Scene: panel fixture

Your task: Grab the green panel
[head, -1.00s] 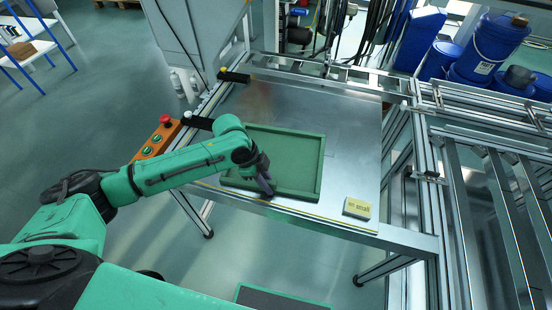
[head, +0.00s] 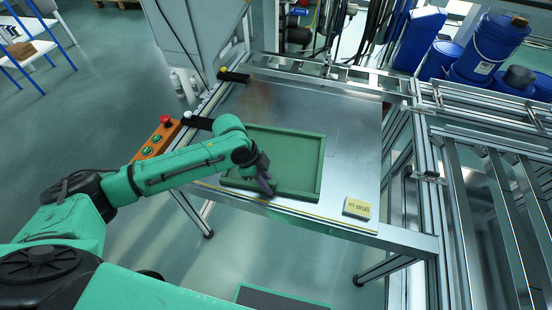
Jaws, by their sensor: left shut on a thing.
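The green panel (head: 290,158) is a shallow rectangular tray with a raised rim. It lies on the metal table in the middle of the head view. My left gripper (head: 267,187) is at the panel's near edge, left of that edge's middle, and is shut on the rim there. The wrist hides part of the panel's left side, and the fingertips are small and partly hidden. My right gripper is not in view.
The metal table top (head: 352,130) is bare behind and right of the panel. A small yellow labelled block (head: 357,208) sits at its front right corner. An orange button box (head: 157,138) is at the left edge. Aluminium rails (head: 440,150) stand on the right.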

